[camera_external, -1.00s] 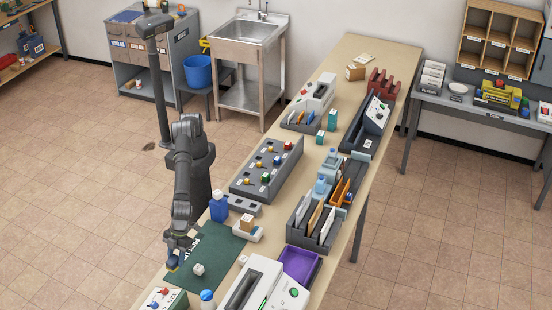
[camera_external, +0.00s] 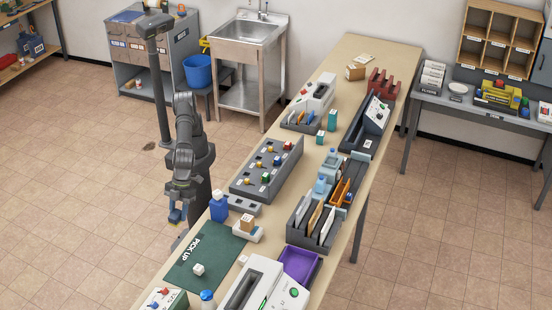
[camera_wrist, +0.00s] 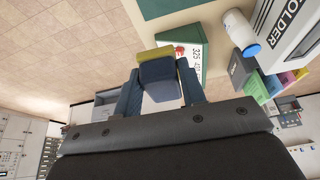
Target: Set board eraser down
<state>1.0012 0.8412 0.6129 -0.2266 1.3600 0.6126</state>
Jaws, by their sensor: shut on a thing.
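The board eraser (camera_wrist: 160,70), a dark blue block with a yellow strip, is between the two fingers of my gripper (camera_wrist: 158,78) in the wrist view. The fingers are shut on it from both sides. In the external view my gripper (camera_external: 177,197) hangs beside the long table's left edge, with the small blue eraser (camera_external: 175,215) at its lower end. The eraser appears off the table top, over the floor side. A green mat (camera_external: 190,272) marked "PICK UP" lies on the table to its lower right.
A white machine (camera_external: 265,285), a purple tray (camera_external: 300,262) and a grey peg rack (camera_external: 267,168) occupy the table. Much of the mat is bare.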

